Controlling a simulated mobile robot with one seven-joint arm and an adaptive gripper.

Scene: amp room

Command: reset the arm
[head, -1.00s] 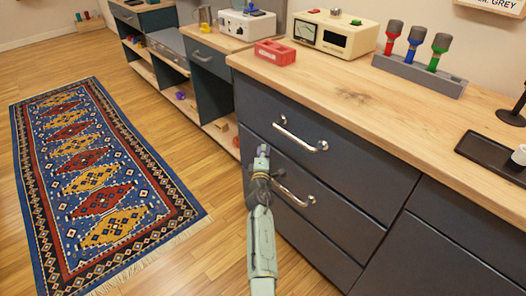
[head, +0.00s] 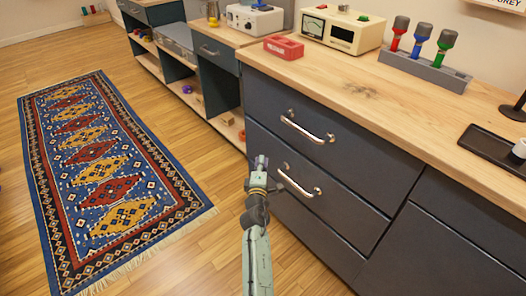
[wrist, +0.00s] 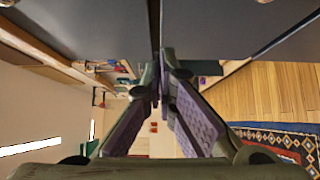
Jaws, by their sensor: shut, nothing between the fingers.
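My arm reaches up from the bottom of the head view. My gripper (head: 260,162) is at its far end, in front of the dark drawer cabinet (head: 330,210), near the left end of the lower drawer handle (head: 300,185). I cannot tell whether it touches the handle. In the wrist view my gripper (wrist: 160,85) shows its two purple-padded fingers close together, with nothing between them. The dark cabinet fronts fill the top of that view.
The wooden counter (head: 400,105) holds a red block (head: 284,47), a cream metered device (head: 342,30) and a rack of coloured-handled tools (head: 425,70). Open shelves (head: 205,105) stand further back. A patterned rug (head: 105,180) lies on the open floor at left.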

